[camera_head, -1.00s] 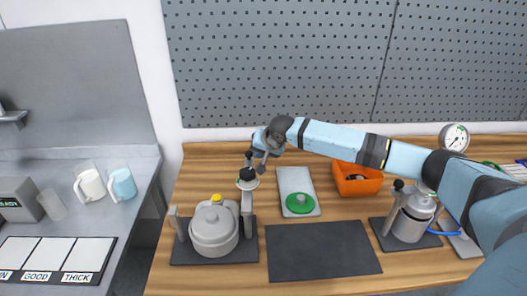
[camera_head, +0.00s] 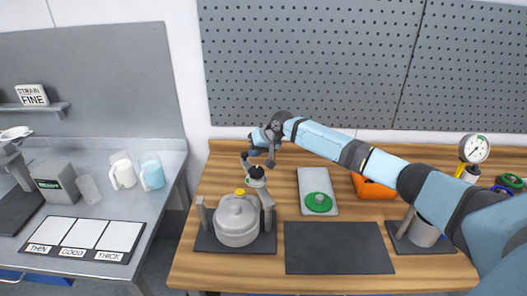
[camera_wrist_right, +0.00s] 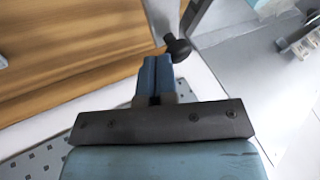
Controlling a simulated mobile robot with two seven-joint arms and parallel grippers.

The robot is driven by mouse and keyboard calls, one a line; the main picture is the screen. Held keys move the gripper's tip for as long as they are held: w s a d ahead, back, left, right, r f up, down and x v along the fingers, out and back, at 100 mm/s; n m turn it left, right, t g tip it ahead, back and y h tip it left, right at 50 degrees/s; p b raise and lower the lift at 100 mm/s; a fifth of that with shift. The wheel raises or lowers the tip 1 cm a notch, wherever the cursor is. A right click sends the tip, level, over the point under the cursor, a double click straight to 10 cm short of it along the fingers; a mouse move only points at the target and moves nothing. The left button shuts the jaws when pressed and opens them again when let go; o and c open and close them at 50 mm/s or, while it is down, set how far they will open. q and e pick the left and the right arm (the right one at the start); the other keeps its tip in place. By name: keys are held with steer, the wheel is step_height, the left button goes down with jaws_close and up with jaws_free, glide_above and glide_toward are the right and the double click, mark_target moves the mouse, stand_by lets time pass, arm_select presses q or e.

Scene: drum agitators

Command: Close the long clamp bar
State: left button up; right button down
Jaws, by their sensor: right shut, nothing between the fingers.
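The long clamp bar (camera_head: 266,198) is grey with a black knob (camera_head: 257,172) at its upper end. It rises from the right side of the stand (camera_head: 252,246) and leans slightly left, raised off the pot. The grey lidded pot (camera_head: 236,222) sits in this stand, its lid topped by a yellow piece. My right gripper (camera_head: 258,161) is at the knob, its fingers partly lost against it. In the wrist view the shut, empty blue fingers (camera_wrist_right: 155,66) are right beside the black knob (camera_wrist_right: 178,49); contact is unclear. My left gripper is not seen.
A dark mat (camera_head: 338,248) and a tray with a green disc (camera_head: 318,202) lie right of the stand. An orange bin (camera_head: 372,189) and a second pot (camera_head: 422,232) stand farther right, partly behind my arm. A grey side bench (camera_head: 160,220) is at left.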

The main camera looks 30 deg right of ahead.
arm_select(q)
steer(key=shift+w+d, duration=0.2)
arm_select(e)
steer(key=s+a+n+g+y, duration=0.1)
steer(key=s+a+n+g, duration=0.1)
steer(key=a+n, duration=0.4)
steer(key=s+a+n+g+y, duration=0.2)
steer(key=a+n+g, duration=0.3)
steer(key=a, duration=1)
steer(key=n, duration=0.2)
steer(key=shift+s+a+f+n+g+y, duration=0.2)
steer(key=shift+s+a+n+g+y, duration=0.1)
steer(key=shift+a, duration=0.1)
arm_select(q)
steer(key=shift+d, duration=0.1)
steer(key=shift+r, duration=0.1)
